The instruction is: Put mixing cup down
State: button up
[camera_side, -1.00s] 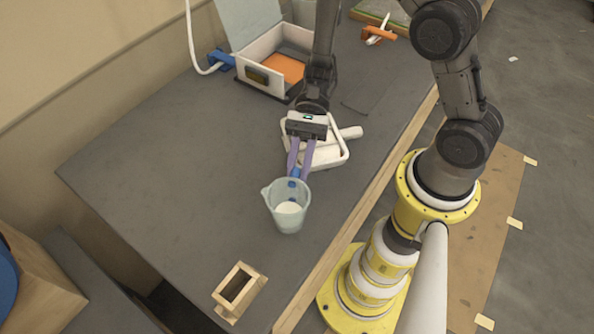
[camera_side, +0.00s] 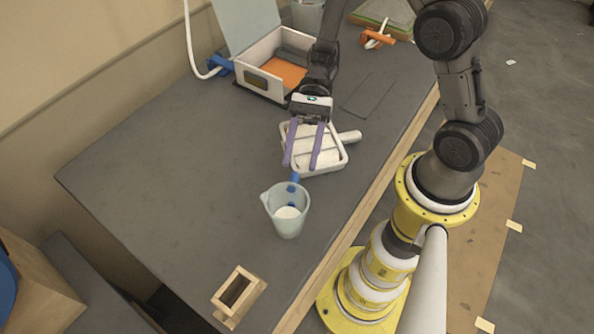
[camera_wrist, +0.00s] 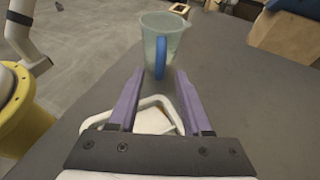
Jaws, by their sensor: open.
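The mixing cup (camera_side: 289,213) is a pale, see-through jug with a spout and a blue handle, with something white in its bottom. It stands upright on the grey bench, and it also shows in the wrist view (camera_wrist: 163,45) with its handle (camera_wrist: 161,58) facing me. My gripper (camera_side: 301,166) is open and empty, with its purple fingers apart from the cup and over the white tray. In the wrist view my gripper (camera_wrist: 155,75) has its fingers spread wide, short of the handle.
A white tray (camera_side: 342,165) with a white-handled tool (camera_side: 349,136) lies below my fingers. A small wooden frame (camera_side: 238,293) stands near the bench's front end. An open white box (camera_side: 262,85) with orange inside stands behind. The bench left of the cup is clear.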

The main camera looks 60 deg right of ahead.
jog(key=v, duration=0.6)
jog(key=shift+w+d+r, duration=0.1)
jog(key=shift+w+d, duration=0.05)
jog(key=shift+d, duration=0.15)
jog(key=shift+d+r, duration=0.15)
jog(key=shift+r, duration=0.05)
jog(key=s+d+r+n+t+h, duration=0.3)
jog(key=s+r+n+t+h, duration=0.2)
jog(key=r+n+h, duration=0.1)
jog(key=s+d+r+n+t+h, duration=0.3)
jog(key=s+r+n+t+h, duration=0.2)
jog(key=s+r+n+h, duration=0.1)
notch_tip(320, 180, up, 2)
jog(key=shift+r+n+t+h, duration=0.15)
jog(key=shift+n+t+h, duration=0.3)
jog(key=shift+n, duration=0.35)
jog(key=shift+o, duration=0.3)
